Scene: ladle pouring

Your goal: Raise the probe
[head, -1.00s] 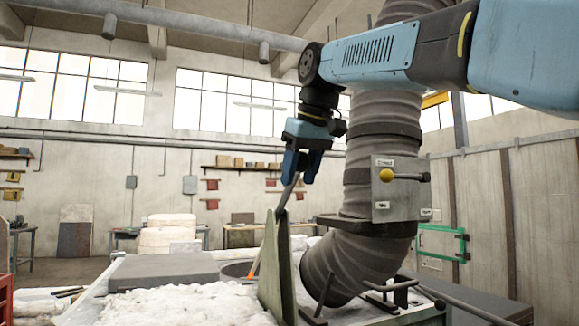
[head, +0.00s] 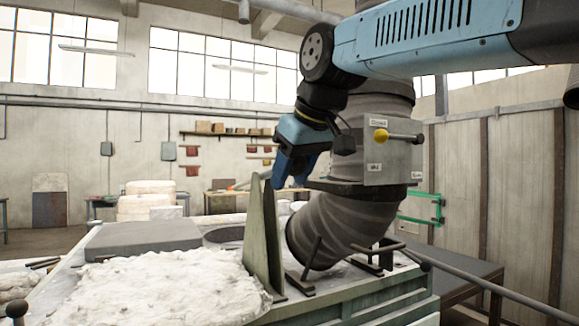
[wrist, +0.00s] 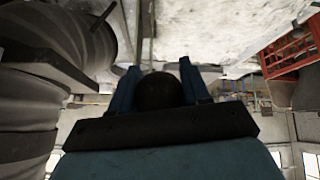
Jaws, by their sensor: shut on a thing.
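My gripper (head: 286,180) is in the middle of the head view, beside the top of an upright greenish plate (head: 262,240).
A thick ribbed duct (head: 340,225) stands close to the right of my gripper. A control box with a yellow-knobbed lever (head: 385,150) is beside it. White lumpy material (head: 165,285) and a grey slab (head: 143,240) cover the near left bench. Open air lies left of the gripper.

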